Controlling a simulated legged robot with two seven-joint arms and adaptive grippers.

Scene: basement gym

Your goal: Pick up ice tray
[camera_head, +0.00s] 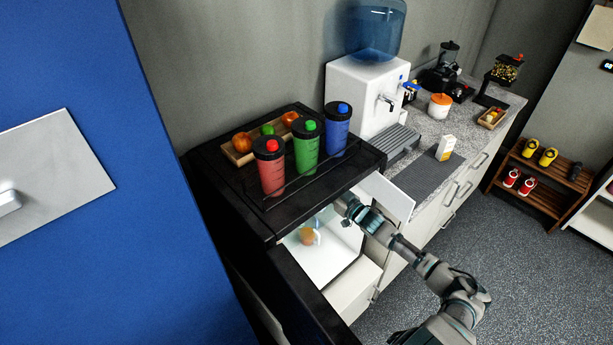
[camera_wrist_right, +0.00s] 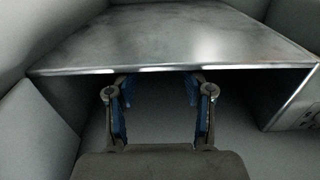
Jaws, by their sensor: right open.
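My right arm reaches into an open small fridge (camera_head: 330,262). My right gripper (camera_head: 345,203) is at the upper part of its interior, partly hidden by the fridge top. In the right wrist view, my right gripper (camera_wrist_right: 160,88) is open, with blue pads on its fingers and nothing seen between them. Its fingers point into the dark opening of a metal compartment (camera_wrist_right: 185,42), with the tips just below the front edge of its top plate. I cannot make out an ice tray in either view; the compartment's inside is too dark. My left gripper is not in view.
The fridge door (camera_head: 388,196) stands open beside my arm. Red (camera_head: 271,172), green (camera_head: 306,152) and blue (camera_head: 337,133) bottles and a fruit tray (camera_head: 236,156) stand on the fridge top. An orange item (camera_head: 307,236) is inside lower down. Pale walls enclose the metal compartment.

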